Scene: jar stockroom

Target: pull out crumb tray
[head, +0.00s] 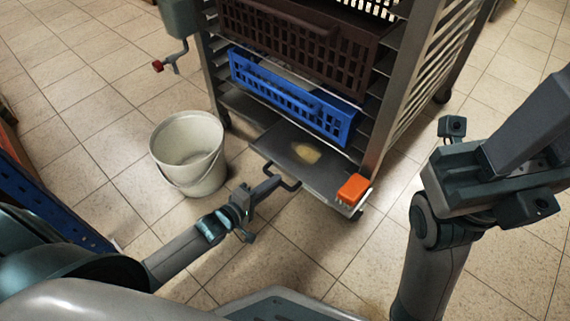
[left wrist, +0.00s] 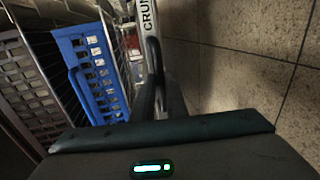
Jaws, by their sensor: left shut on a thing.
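The crumb tray (head: 325,178) is a flat grey tray low in a metal rack. Its front part sticks out of the rack, with a patch of yellowish crumbs (head: 306,153) on it. My left gripper (head: 277,184) is shut on the dark bar handle (head: 290,186) at the tray's front left. In the left wrist view, the tray's pale front edge (left wrist: 148,18) shows part of a lettered label, and the handle (left wrist: 154,62) runs down between my fingers. My right arm is at the right, clear of the tray; its fingertips are not visible.
An orange block (head: 353,188) sits on the tray's front right corner. A blue crate (head: 290,98) and a brown crate (head: 300,45) are above in the rack (head: 390,95). A pale bucket (head: 188,152) stands left of the tray. The floor before the tray is mostly clear.

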